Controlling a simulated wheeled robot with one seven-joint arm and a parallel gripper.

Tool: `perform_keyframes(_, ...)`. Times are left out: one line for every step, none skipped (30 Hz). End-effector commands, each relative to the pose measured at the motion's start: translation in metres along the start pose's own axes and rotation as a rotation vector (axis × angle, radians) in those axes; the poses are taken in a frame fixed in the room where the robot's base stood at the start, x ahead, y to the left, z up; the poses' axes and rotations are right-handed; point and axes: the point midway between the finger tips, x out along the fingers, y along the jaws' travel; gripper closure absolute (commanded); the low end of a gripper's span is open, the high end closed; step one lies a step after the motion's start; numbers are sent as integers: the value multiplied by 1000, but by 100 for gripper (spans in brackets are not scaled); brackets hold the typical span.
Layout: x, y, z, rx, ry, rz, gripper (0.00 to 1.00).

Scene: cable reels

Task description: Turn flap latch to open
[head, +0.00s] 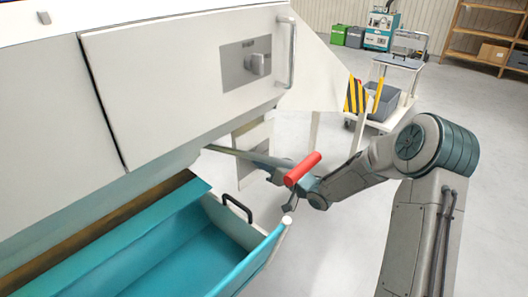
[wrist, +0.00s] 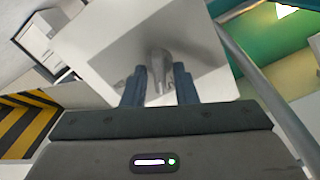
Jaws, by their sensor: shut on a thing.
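In the head view my gripper (head: 277,178) is low, beside the white machine, partly hidden behind a red handle grip (head: 302,169). The latch between the fingers cannot be made out there. Which way the latch is turned is hard to tell.
A grey bar carries the red grip and passes close to my gripper; it also crosses the right of the wrist view. A teal tray (head: 190,245) lies below. The machine door (head: 150,80) has a knob (head: 258,64). A cart (head: 398,75) stands behind; open floor lies right.

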Motion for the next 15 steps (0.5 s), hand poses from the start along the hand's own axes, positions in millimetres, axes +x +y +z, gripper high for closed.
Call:
perform_keyframes(-1, -2, -5, 49, -4, 2, 97)
perform_keyframes(-1, -2, -4, 78, -4, 2, 97)
perform_keyframes(-1, -2, -4, 116, -4, 1, 97)
perform_keyframes(-1, -2, -4, 144, -4, 1, 97)
perform_keyframes(-1, -2, -4, 173, -3, 1, 97)
perform_keyframes(-1, -2, -4, 211, -3, 2, 97)
perform_keyframes(-1, -1, -4, 239, -3, 2, 97)
perform_keyframes(-1, -1, -4, 268, -3, 2, 97)
perform_keyframes(-1, -1, -3, 306, -3, 2, 97)
perform_keyframes(-1, -1, -3, 334, -3, 2, 97)
perform_keyframes(-1, -1, -3, 364, -3, 2, 97)
perform_keyframes(-1, -1, -3, 401, -2, 1, 97)
perform_keyframes(-1, 0, -2, 429, -2, 1, 97)
perform_keyframes(-1, 0, -2, 458, -2, 1, 97)
perform_keyframes(-1, 0, -2, 496, -2, 1, 97)
